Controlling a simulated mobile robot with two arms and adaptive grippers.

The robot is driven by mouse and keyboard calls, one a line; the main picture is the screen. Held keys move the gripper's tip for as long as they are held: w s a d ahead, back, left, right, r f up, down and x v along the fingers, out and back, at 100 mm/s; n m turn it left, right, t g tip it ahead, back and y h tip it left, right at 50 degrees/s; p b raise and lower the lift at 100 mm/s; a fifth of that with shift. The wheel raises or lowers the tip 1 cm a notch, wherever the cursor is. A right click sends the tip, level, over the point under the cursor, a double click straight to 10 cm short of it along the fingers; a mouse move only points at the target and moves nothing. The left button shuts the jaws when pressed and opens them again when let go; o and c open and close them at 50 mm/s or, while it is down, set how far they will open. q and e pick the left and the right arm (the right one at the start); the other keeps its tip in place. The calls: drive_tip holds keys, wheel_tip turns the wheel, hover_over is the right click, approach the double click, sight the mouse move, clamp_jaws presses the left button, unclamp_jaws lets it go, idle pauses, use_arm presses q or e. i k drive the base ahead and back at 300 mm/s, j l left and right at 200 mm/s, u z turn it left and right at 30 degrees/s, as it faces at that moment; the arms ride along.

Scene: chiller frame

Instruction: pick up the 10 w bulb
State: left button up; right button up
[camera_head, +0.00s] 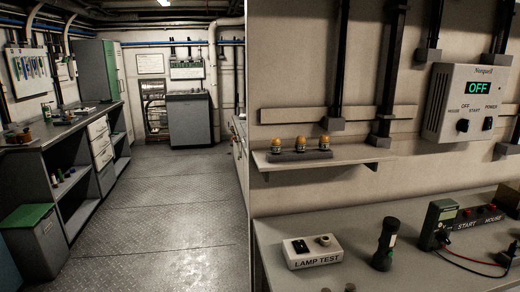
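Three small bulbs with amber tops stand upright in a row on a wall shelf (345,155) in the head view: a left bulb (277,145), a middle bulb (301,144) and a right bulb (325,143). Each has a small dark label or base in front, too small to read, so I cannot tell which is the 10 W one. Neither of my grippers is in view.
Below the shelf, a bench (275,240) holds a LAMP TEST box (314,252), a black flashlight (386,244), a green meter (440,222) and a START/HOUSE panel (478,220). A control box (468,102) reading OFF hangs right. Open floor (160,215) lies left.

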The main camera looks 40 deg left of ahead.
sight(300, 143)
drive_tip(key=i+l+u, duration=0.2)
drive_tip(key=u, duration=0.2)
drive_tip(key=i+l+u, duration=0.15)
drive_tip(key=l+u, duration=0.3)
drive_tip(key=i+l+u, duration=0.15)
drive_tip(key=u, duration=0.25)
drive_tip(key=l+u, duration=0.45)
drive_tip(key=i+l, duration=0.05)
